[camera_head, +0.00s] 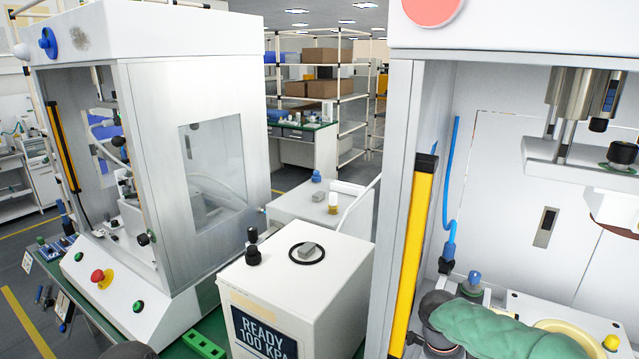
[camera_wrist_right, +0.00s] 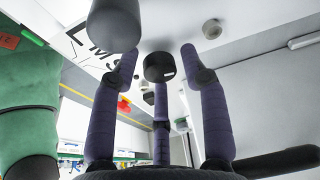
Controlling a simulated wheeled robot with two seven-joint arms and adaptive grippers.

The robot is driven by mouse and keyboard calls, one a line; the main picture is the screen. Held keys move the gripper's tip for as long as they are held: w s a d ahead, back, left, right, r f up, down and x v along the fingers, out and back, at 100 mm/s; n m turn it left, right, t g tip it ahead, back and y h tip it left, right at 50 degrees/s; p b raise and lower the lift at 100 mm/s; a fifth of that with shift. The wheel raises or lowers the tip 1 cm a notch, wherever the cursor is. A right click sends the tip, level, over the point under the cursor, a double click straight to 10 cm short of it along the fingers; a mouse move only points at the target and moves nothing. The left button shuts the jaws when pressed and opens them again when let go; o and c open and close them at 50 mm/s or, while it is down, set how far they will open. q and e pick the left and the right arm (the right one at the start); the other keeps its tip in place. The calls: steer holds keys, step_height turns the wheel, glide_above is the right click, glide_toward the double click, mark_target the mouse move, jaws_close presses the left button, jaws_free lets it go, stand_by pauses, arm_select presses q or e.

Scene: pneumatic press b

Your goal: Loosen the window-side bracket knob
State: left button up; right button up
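In the right wrist view, a short black round knob (camera_wrist_right: 159,67) hangs from a pale surface overhead. The slim dark purple fingers of my right gripper (camera_wrist_right: 159,52) stand apart around it, with visible gaps at both sides; contact with the third finger cannot be told. In the head view, the right press has a white bracket plate (camera_head: 570,157) below metal cylinders, with a dark knob (camera_head: 598,125) above it and another dark round knob (camera_head: 621,153) near the right edge. I cannot tell which of these is the knob in the wrist view.
A yellow-and-black bar (camera_head: 415,250) stands at the right press's front left edge, with a blue hose (camera_head: 449,185) behind it. A white box (camera_head: 300,280) with a READY display stands left of it. A second press (camera_head: 160,150) stands further left. A large grey cylinder (camera_wrist_right: 115,25) hangs near my right fingers.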

steer(key=shift+r, duration=0.1)
steer(key=shift+p+v, duration=1.7)
steer(key=shift+v, duration=0.8)
